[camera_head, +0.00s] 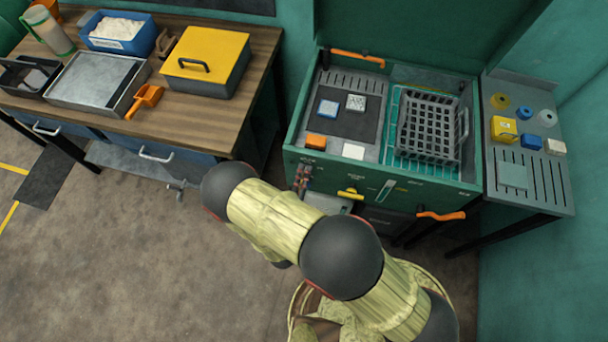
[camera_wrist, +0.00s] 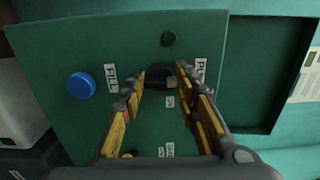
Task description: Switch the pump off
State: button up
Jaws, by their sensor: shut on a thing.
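In the wrist view, a green panel (camera_wrist: 60,45) fills most of the picture. A dark round knob (camera_wrist: 158,73) on it sits between the tips of my gripper (camera_wrist: 161,80), which is shut on it. The fingers hide part of the knob, so I cannot tell which way it points. A white label starting with "PU" (camera_wrist: 199,70) stands beside the right finger, turned sideways and partly covered. Another label reading "FIL" (camera_wrist: 111,78) stands beside the left finger. In the head view, my arm covers the space in front of the green machine (camera_head: 440,181), and I cannot clearly make out my gripper there.
The machine's front has a yellow handle (camera_head: 350,193) and an orange handle (camera_head: 441,216). A grey basket (camera_head: 463,130) sits on top. A workbench (camera_head: 215,130) stands left, with open floor before it.

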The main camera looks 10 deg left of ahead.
dwell(0.4)
jog(key=o, duration=1.2)
jog(key=shift+c, duration=0.2)
jog(key=shift+s, duration=0.15)
jog(key=s, duration=0.7)
jog(key=shift+s+a, duration=0.15)
jog(key=shift+a, duration=0.1)
